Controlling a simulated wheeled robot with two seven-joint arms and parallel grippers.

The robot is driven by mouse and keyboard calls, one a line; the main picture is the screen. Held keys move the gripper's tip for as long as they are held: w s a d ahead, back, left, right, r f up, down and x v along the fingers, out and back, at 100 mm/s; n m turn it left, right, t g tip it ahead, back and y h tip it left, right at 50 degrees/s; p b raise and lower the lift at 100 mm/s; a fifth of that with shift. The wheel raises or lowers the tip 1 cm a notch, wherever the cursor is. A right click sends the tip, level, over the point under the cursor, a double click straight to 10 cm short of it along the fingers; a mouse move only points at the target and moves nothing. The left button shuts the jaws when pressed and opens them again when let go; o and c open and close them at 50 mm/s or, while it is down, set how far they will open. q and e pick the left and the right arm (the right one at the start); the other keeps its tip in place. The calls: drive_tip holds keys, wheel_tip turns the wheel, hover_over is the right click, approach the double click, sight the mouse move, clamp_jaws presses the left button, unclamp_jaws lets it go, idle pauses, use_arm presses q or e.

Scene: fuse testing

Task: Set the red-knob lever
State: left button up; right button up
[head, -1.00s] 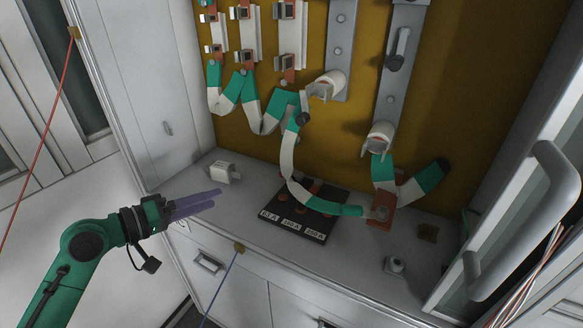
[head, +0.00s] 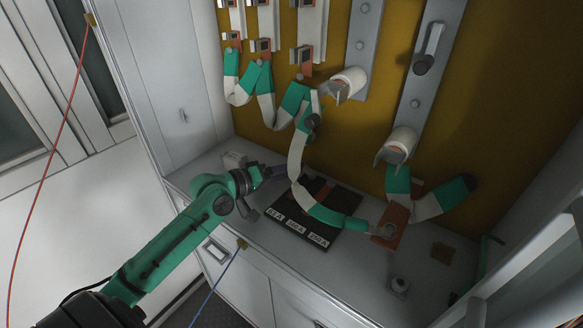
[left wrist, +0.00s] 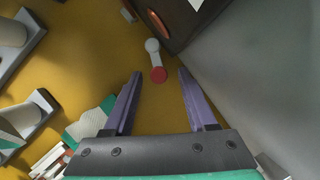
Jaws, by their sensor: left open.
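The red-knob lever (left wrist: 153,52) shows in the left wrist view as a short pale arm against the yellow backboard, with its red knob (left wrist: 158,75) at the near end. I cannot pick it out in the head view. My left gripper (left wrist: 160,74) is open and empty. Its purple fingers stand either side of the knob in the left wrist picture; the remaining depth is unclear. In the head view, my left gripper (head: 279,173) is over the counter, beside the black fuse holder, its fingertips partly hard to see. My right gripper is not in view.
The black fuse holder (head: 274,228) lies on the grey counter (head: 345,285). A dark box edge (left wrist: 188,22) borders the lever.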

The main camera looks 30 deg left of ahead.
sight(305, 187)
use_arm(q)
drive_tip(key=shift+w+d+f, duration=0.1)
drive_tip(key=shift+w+d, duration=0.15)
drive_tip(key=shift+w, duration=0.05)
clamp_jaws()
drive_tip(key=shift+r+p, duration=0.3)
drive_tip(key=shift+p, duration=0.4)
drive_tip(key=m+y+p, duration=0.1)
drive_tip(key=p, duration=0.2)
drive_tip(key=d+r+m+y+p, duration=0.1)
drive_tip(key=m+p, duration=0.1)
drive_tip(key=p, duration=0.2)
drive_tip(key=d+r+m+y+p, duration=0.1)
drive_tip(key=m+p, duration=0.1)
drive_tip(key=p, duration=0.1)
drive_tip(key=shift+s+d+r+p, duration=0.1)
drive_tip(key=shift+s+p, duration=0.05)
drive_tip(key=shift+p, duration=0.25)
drive_tip(key=shift+s+d+m+y+p, duration=0.1)
drive_tip(key=shift+d+m+y+p, duration=0.4)
drive_tip(key=shift+m+y+p, duration=0.4)
drive_tip(key=shift+d+m+y, duration=0.55)
drive_tip(key=shift+m+y, duration=0.05)
drive_tip(key=shift+m, duration=0.5)
drive_tip(key=shift+s, duration=0.1)
unclamp_jaws()
